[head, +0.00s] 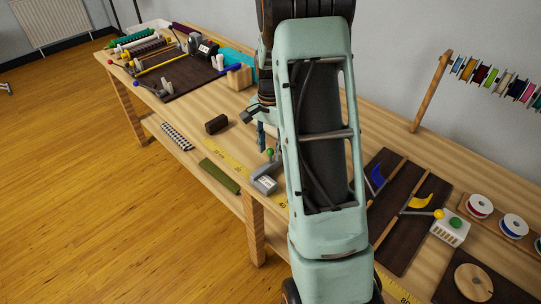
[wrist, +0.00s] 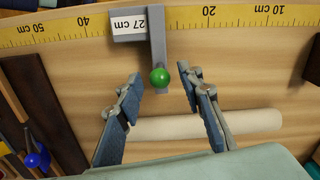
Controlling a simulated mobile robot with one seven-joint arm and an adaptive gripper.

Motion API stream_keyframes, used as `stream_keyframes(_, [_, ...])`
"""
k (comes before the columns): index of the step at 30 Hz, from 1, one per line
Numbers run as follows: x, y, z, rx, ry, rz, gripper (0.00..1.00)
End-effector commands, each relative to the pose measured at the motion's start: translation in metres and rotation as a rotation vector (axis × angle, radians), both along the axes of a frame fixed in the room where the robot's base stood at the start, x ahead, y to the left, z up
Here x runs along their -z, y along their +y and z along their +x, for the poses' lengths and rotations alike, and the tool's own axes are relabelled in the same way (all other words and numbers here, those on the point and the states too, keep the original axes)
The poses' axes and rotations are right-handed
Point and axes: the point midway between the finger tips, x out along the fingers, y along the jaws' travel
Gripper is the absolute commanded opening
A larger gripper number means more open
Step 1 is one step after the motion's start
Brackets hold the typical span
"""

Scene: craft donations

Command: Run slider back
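The slider is a grey bracket (wrist: 158,50) with a green ball knob (wrist: 160,77) and a white label reading "27 cm". It sits on the yellow measuring tape (wrist: 75,28) at the table's front edge. In the head view the slider (head: 266,184) lies just left of my arm, its green knob (head: 270,152) on the side toward the wall. My gripper (wrist: 159,73) is open and empty. In the wrist view the knob appears between its fingertips with gaps on both sides; I cannot tell the depth. In the head view my arm partly hides the gripper.
A dark brown block (head: 216,124) stands left of the gripper. A pale cylinder (wrist: 250,121) lies beneath the fingers. Right of my arm are a dark board with a blue lever (head: 377,176) and a yellow lever (head: 420,203). Table left of the slider is fairly clear.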

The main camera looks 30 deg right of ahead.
Motion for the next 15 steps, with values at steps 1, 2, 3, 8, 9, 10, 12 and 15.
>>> stream_keyframes(1, [0.009, 0.0, -0.001, 0.0, 0.003, 0.001, 0.34])
stream_keyframes(2, [0.013, 0.0, -0.001, 0.001, 0.003, 0.001, 0.34])
stream_keyframes(3, [0.019, 0.0, -0.001, 0.001, 0.003, 0.001, 0.34])
stream_keyframes(8, [0.033, -0.001, 0.0, 0.001, -0.001, -0.001, 0.34])
stream_keyframes(9, [0.035, -0.001, 0.0, 0.001, -0.001, 0.0, 0.34])
stream_keyframes(10, [0.035, -0.001, 0.0, 0.001, -0.001, 0.0, 0.34])
stream_keyframes(12, [0.036, -0.001, 0.0, 0.001, -0.002, -0.001, 0.34])
stream_keyframes(15, [0.036, -0.001, 0.0, 0.0, -0.002, -0.001, 0.34])
